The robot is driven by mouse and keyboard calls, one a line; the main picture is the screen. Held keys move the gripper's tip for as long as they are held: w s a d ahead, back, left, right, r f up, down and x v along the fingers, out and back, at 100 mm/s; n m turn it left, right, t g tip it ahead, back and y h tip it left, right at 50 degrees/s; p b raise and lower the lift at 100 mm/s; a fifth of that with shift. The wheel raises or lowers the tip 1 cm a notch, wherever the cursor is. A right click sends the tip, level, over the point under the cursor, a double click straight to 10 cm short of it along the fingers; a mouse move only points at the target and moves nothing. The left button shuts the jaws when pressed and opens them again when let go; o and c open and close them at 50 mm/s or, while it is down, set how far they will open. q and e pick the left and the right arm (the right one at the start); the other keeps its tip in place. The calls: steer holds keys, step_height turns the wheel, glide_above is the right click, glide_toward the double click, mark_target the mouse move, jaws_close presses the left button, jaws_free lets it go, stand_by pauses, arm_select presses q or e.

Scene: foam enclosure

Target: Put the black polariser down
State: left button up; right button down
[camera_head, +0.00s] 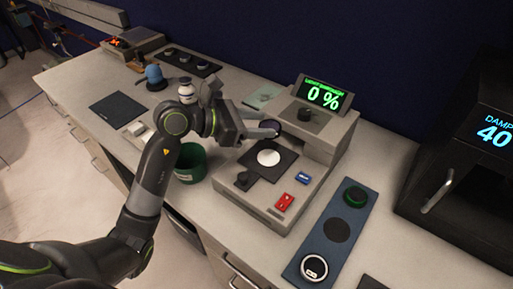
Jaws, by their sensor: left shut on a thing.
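My left gripper (264,131) is shut on the black polariser (272,126), a small dark disc at its fingertips. It holds the disc over the back of the grey light-measuring instrument (262,198). A lit white round spot (268,158) shows on the instrument's black plate, just below the gripper, and is uncovered in this view. I cannot tell the gap between the disc and the instrument. A blue tray (337,255) to the right holds a green-rimmed disc (355,196), a dark round spot (337,230) and a white-ringed disc (314,268). My right gripper is not in view.
The instrument's display (324,95) reads 0 %. Red (284,202) and blue (303,178) blocks sit on its front. A green bin (192,163) stands beside my left arm. A black box (470,160) with a handle stands at the right. A dark mat (118,109) lies at the left.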

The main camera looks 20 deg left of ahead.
arm_select(q)
glide_above(258, 160)
step_height(258, 160, down, 4)
steer(key=shift+d+f+p, duration=0.1)
steer(key=shift+f+p, duration=0.1)
steer(key=shift+p, duration=0.15)
step_height(258, 160, down, 4)
steer(key=shift+f+p, duration=0.15)
steer(key=shift+p, duration=0.15)
steer(key=shift+f, duration=0.1)
